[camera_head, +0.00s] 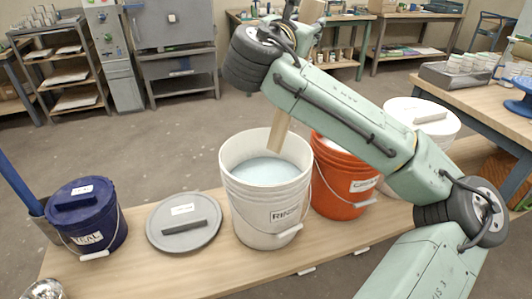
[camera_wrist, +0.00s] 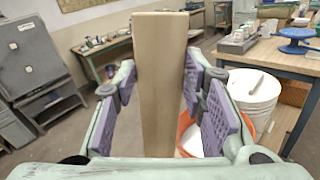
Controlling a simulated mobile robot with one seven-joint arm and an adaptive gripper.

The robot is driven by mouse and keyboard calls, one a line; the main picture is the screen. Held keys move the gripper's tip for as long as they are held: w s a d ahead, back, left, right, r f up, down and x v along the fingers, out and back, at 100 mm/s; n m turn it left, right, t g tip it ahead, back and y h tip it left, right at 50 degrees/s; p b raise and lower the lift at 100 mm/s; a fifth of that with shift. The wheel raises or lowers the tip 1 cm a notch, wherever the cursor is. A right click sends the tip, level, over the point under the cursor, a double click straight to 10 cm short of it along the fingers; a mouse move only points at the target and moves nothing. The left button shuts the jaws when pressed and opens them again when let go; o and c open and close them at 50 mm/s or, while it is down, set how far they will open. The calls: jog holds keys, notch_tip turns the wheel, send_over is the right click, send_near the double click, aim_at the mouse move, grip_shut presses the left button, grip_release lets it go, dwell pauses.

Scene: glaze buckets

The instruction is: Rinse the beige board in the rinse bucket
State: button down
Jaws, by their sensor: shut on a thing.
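The beige board (camera_wrist: 163,85) stands lengthwise between the purple pads of my gripper (camera_wrist: 163,100) in the wrist view. My gripper is shut on it. In the head view the lower part of the board (camera_head: 279,131) shows below my arm, tilted, its end overlapping the mouth of the white rinse bucket (camera_head: 268,215). A beige piece above my arm (camera_head: 311,11) looks like its upper end. My arm hides its middle and the gripper there. The rinse bucket is open and holds pale bluish liquid (camera_head: 264,171). I cannot tell whether the board touches the liquid.
A grey lid (camera_head: 184,222) lies left of the rinse bucket, with a lidded blue bucket (camera_head: 88,220) farther left. An orange bucket (camera_head: 340,180) stands close on the right, partly behind my arm. A white bucket (camera_head: 424,113) stands beyond it. All are on a wooden bench (camera_head: 150,275).

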jog(key=shift+r, duration=0.1)
notch_tip(320, 180, up, 5)
jog(key=p, duration=0.3)
jog(key=shift+p, duration=0.4)
